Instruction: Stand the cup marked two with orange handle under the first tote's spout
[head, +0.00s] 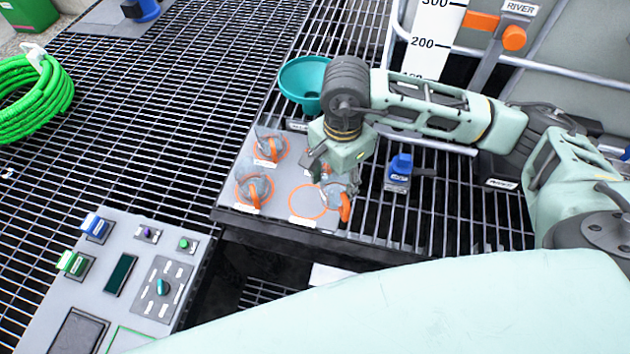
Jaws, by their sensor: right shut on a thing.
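My right gripper (332,172) reaches down over the grey tray (285,207) and is shut on a clear cup (341,188) with an orange handle. This cup is beside an empty orange ring at the tray's front right corner. I cannot tell whether it touches the tray, and no number on it is readable. Two more clear cups, one at the back left (268,148) and one at the front left (254,188), stand on orange rings. The gripper partly hides the tray's right side. My left gripper is not in view. I cannot make out the first tote's spout.
A blue-topped device (399,168) is to the right on the grating. An orange valve handle (513,38) is by a RIVER sign at upper right. A control panel (125,275) lies lower left, a green hose (38,100) upper left.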

